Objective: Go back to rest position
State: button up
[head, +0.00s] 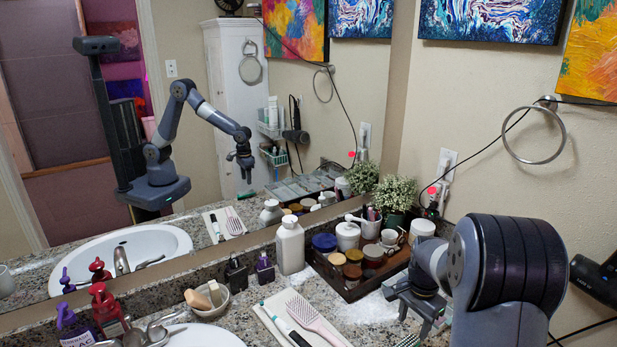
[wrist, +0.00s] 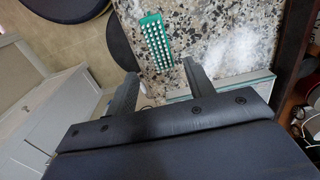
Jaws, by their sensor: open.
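My gripper (head: 419,308) is low over the right part of the granite counter in the head view, just in front of the brown tray. In the wrist view my gripper (wrist: 160,72) has its two fingers wide apart with nothing between them. A green brush with pale bristles (wrist: 156,43) lies on the counter beyond the fingertips, apart from them. In the head view only part of that brush (head: 408,341) shows at the bottom edge. My arm (head: 510,265) reaches in from the right and hides part of the counter.
A dark tray (head: 352,291) holds several jars and cups. A white bottle (head: 290,246) stands left of it. A pink hairbrush (head: 308,318) lies on a pale mat in front. The sink (head: 205,335) is at left. A hair dryer (head: 596,283) and cords hang at right.

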jog(key=shift+s+a+r+n, duration=0.1)
jog(key=shift+a+r+n, duration=0.1)
jog(key=shift+r, duration=0.3)
jog(key=shift+s+a+r+n, duration=0.1)
jog(key=shift+a+r, duration=0.1)
jog(key=shift+r, duration=0.25)
jog(key=s+a+f+n, duration=0.1)
jog(key=a+f+n, duration=0.1)
jog(key=a+n, duration=0.1)
jog(key=s+a+f+n+p, duration=0.1)
jog(key=s+a+f+n, duration=0.1)
jog(key=a+f+n, duration=0.1)
jog(key=s+a+f+n+p, duration=0.1)
jog(key=a+f+n, duration=0.2)
jog(key=n, duration=0.1)
jog(key=shift+s+a+f+n, duration=0.1)
jog(key=shift+s+f+n, duration=0.05)
jog(key=shift+s+n, duration=0.15)
jog(key=shift+w+d+r+m, duration=0.35)
jog(key=shift+w+d+m, duration=0.1)
jog(key=shift+m, duration=0.15)
